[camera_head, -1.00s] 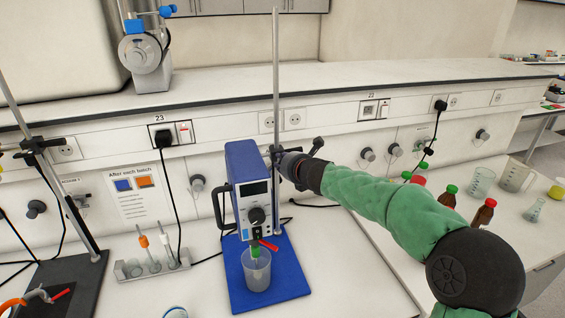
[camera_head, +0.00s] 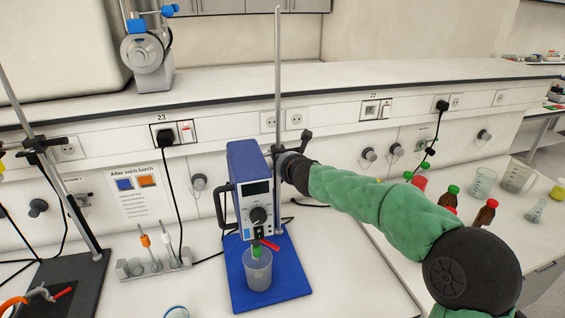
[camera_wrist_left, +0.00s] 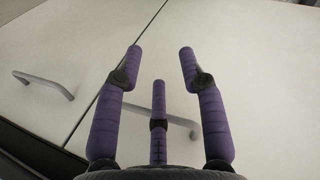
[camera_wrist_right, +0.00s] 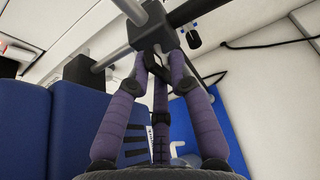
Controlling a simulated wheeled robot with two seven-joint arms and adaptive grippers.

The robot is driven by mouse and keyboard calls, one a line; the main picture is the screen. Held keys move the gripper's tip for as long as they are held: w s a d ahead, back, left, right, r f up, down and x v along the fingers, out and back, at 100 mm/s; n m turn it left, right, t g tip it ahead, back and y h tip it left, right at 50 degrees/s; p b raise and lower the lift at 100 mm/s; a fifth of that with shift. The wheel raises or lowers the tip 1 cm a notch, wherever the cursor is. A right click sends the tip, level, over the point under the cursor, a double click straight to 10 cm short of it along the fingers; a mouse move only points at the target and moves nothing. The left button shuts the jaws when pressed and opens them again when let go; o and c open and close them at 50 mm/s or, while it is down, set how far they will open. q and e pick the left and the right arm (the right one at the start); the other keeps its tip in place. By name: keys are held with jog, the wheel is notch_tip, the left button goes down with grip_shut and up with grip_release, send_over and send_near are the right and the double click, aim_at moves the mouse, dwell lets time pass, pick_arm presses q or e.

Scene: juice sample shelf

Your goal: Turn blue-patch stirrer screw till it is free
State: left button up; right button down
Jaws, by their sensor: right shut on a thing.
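The blue stirrer (camera_head: 248,165) stands on a blue base plate (camera_head: 300,284) with a tall metal rod (camera_head: 277,80) behind it. My right gripper (camera_wrist_right: 160,52) is at the dark clamp block (camera_wrist_right: 147,28) on the rod, with its fingertips closed in together just under the block. It is shut on the clamp's screw, which the fingertips mostly hide. In the head view my right wrist covers the clamp area, and a dark knob (camera_head: 305,140) shows beside it. My left gripper (camera_wrist_left: 160,52) is open and empty, and is outside the head view.
A clear beaker (camera_head: 257,272) stands under the stirrer. A card with blue and orange patches (camera_head: 137,190) hangs on the wall. Another stand (camera_head: 75,200) is at the left. Brown bottles (camera_head: 484,214) and glassware stand at the right. A probe holder (camera_head: 130,268) is left of the stirrer.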

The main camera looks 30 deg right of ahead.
jog(key=shift+f, duration=0.4)
jog(key=c, duration=1.3)
grip_release()
jog(key=shift+o, duration=0.4)
jog(key=shift+d+r, duration=0.2)
jog(key=shift+s+a+r, duration=0.1)
jog(key=shift+r, duration=0.05)
jog(key=v, duration=1.1)
jog(key=shift+s, duration=0.45)
